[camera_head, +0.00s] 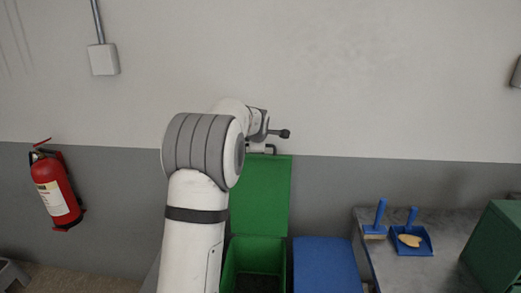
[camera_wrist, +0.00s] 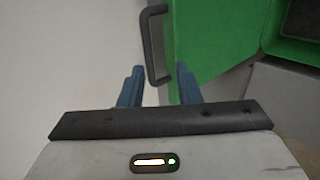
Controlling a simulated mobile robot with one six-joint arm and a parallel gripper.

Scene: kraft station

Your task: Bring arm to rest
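My arm (camera_head: 195,232) reaches up and forward, its wrist bent over beside the raised green lid (camera_head: 262,190). In the wrist view my gripper (camera_wrist: 160,80) is open, its two blue fingers apart with nothing held between them. The lid's dark handle (camera_wrist: 150,45) shows just past the fingertips, roughly in line with the gap; I cannot tell its exact distance. The green lid (camera_wrist: 215,40) fills the upper right there. In the head view the fingers cannot be made out.
The green bin (camera_head: 254,255) stands open below the lid, with a blue-lidded bin (camera_head: 325,266) to its right. A grey table (camera_head: 440,225) at right holds a blue brush (camera_head: 376,224), a blue dustpan (camera_head: 413,243) and a green box (camera_head: 500,245). A fire extinguisher (camera_head: 56,188) hangs at left.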

